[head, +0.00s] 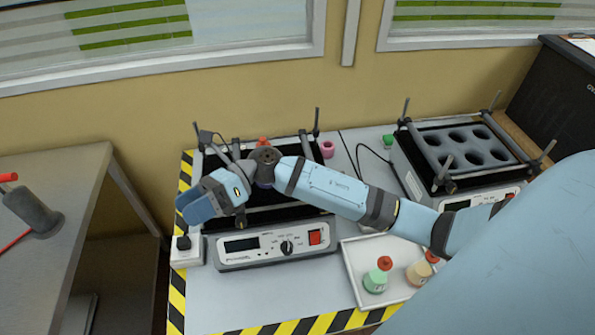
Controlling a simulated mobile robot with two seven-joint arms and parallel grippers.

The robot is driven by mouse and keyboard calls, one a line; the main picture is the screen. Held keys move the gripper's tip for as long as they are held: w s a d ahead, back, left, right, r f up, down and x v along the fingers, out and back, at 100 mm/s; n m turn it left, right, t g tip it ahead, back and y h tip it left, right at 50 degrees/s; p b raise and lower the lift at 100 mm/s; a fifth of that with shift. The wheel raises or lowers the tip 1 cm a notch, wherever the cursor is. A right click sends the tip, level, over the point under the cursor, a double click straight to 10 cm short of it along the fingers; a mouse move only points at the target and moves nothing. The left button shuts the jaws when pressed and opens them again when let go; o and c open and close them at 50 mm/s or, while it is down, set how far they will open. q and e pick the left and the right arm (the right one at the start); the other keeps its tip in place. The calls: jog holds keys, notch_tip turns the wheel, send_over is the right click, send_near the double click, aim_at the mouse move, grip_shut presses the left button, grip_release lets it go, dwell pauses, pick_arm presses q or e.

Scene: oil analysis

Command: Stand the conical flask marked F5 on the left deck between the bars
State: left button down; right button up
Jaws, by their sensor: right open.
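The left shaker's black deck (285,216) with its metal bars stands at the middle left, partly covered by my right arm. A flask with green liquid and a red cap (376,278) and one with tan liquid and a red cap (420,271) stand in a white tray (352,268). No F5 mark is readable. My left gripper is not in view.
A second shaker (432,180) with a holed rack is at right. A pink ring (327,149), a green piece (388,140) and a small red object (262,142) are at the back. A side table (75,185) stands left. The striped bench front is clear.

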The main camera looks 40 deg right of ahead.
jog(key=s+d+f+m+t+h, duration=0.1)
jog(key=d+f+m+t+h, duration=0.4)
jog(key=m, duration=0.6)
jog(key=s+d+f+m+t+h, duration=0.1)
jog(key=f+m+t, duration=0.2)
jog(key=m+t, duration=0.65)
jog(key=s+d+f+m+t+h, duration=0.1)
jog(key=d+f+m+t+h, duration=0.25)
jog(key=m, duration=1.05)
jog(key=s+d+f+m+g+h, duration=0.2)
jog(key=s+f+m+g+h, duration=0.3)
jog(key=s+f+m, duration=0.5)
notch_tip(320, 180, down, 5)
jog(key=shift+s+d+f+m+g, duration=0.1)
jog(key=shift+s+d+m+g, duration=0.45)
jog(key=shift+s, duration=0.7)
jog(key=shift+a, duration=0.15)
